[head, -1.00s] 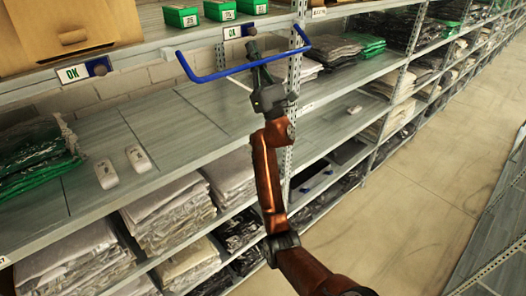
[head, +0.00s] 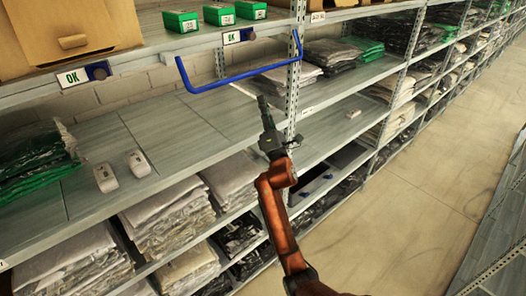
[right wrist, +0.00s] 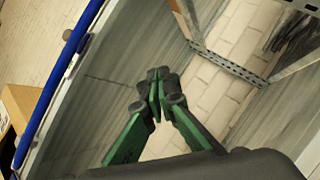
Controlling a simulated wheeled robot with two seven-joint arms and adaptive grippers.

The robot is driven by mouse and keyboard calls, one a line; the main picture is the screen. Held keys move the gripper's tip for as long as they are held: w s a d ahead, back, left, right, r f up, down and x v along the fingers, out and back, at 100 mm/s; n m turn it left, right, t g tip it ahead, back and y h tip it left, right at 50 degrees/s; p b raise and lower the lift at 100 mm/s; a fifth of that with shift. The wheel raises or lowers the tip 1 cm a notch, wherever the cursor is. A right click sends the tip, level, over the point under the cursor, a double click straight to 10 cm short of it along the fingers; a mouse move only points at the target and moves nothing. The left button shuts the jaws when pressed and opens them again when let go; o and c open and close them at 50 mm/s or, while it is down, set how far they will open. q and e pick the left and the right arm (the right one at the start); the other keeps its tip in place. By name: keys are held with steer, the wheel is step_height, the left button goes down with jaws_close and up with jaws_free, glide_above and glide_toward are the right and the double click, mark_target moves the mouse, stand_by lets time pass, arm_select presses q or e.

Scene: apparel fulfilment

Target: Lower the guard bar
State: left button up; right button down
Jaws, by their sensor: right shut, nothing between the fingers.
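The blue guard bar (head: 240,76) is a U-shaped rail on the front of the shelving in the head view, hanging below the upper shelf edge. Its right end is by the upright post. In the right wrist view the bar (right wrist: 60,75) runs along the left side, and the shut fingers (right wrist: 157,78) point at the shelf, clear of the bar. My left gripper is not in view.
A perforated upright post (head: 294,75) stands beside my right gripper. Two white devices (head: 122,170) lie on the middle shelf (head: 180,130), with green-bagged garments (head: 38,160) at left. Green boxes (head: 215,15) and a cardboard box (head: 75,30) sit above. The aisle floor (head: 400,200) is clear.

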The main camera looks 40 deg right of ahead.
step_height(320, 180, down, 22)
steer(key=w+m+g+b, duration=0.1)
steer(key=m+g+b, duration=0.1)
steer(key=m+g, duration=0.2)
steer(key=shift+d+m+g+y, duration=0.4)
steer(key=shift+d+m, duration=0.05)
steer(key=shift+m, duration=0.45)
